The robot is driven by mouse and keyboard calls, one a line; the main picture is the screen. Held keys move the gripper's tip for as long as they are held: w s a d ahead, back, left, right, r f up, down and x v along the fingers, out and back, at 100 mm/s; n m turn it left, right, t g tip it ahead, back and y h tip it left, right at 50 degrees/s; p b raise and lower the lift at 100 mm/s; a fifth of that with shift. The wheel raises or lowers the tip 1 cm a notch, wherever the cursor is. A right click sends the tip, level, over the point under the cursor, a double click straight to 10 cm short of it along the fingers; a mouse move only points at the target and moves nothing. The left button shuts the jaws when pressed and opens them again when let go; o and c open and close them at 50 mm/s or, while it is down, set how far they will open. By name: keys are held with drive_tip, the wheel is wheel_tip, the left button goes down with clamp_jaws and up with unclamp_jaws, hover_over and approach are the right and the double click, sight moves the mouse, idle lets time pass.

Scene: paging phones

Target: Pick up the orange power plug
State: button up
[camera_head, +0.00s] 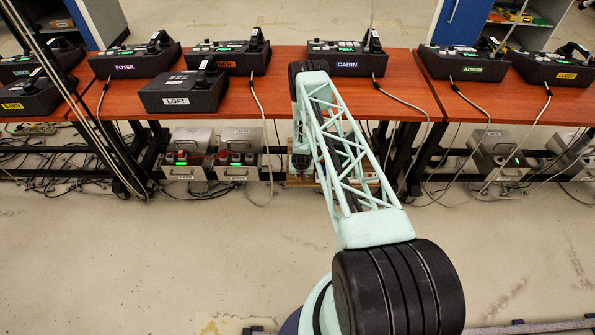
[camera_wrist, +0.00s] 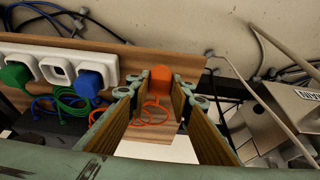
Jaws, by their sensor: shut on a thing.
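The orange power plug (camera_wrist: 160,77) is in the wrist view, between the tips of my gripper (camera_wrist: 156,88), one finger on each side. My gripper is shut on it. The orange cable (camera_wrist: 150,115) loops below the plug, between the fingers. In the head view my arm reaches down at the front edge of the wooden table, and the plug and fingertips are not clear there.
A green plug (camera_wrist: 17,76) and a blue plug (camera_wrist: 92,80) sit in the strip left of my gripper. A wooden board (camera_wrist: 190,62) is behind the strip. A metal box (camera_wrist: 290,112) and grey cables are at right. The table (camera_head: 285,100) with paging phones is above.

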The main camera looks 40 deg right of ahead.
drive_tip(key=s+a+r+p, duration=0.1)
drive_tip(key=s, duration=0.9)
drive_tip(key=shift+s+a, duration=0.2)
drive_tip(key=shift+a, duration=0.2)
drive_tip(key=shift+r, duration=0.1)
drive_tip(key=shift+r+p, duration=1.25)
drive_tip(key=shift+r, duration=1.75)
drive_tip(key=shift+d, duration=0.1)
drive_tip(key=d+b, duration=0.5)
drive_tip(key=d, duration=0.7)
drive_tip(key=shift+s+a, duration=0.1)
drive_tip(key=shift+b, duration=0.35)
